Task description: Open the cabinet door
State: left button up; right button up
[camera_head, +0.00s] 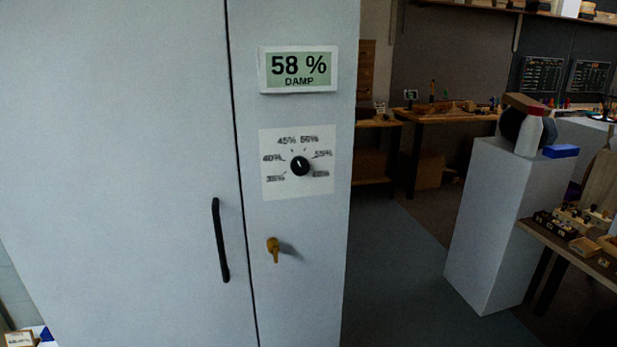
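The cabinet door (130,170) is a large pale grey panel filling the left of the head view. It looks shut, with a thin dark seam along its right edge. A black vertical bar handle (219,240) is on the door near that seam. Right of the seam, the fixed panel carries a display (298,70) reading 58 % DAMP, a dial with a black knob (299,166) on a white plate, and a brass key-like piece (273,249) sticking out. Neither of my grippers shows in this view.
A pale pedestal (503,225) stands to the right, with a white bottle with a red cap (530,132) and a blue box (561,151) on top. A wooden bench (575,255) is at the far right. Floor (395,270) between cabinet and pedestal is clear.

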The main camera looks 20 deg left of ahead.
aim_at(122, 217)
jog(key=k+u, duration=0.1)
jog(key=u, duration=1.55)
jog(key=k+l, duration=0.05)
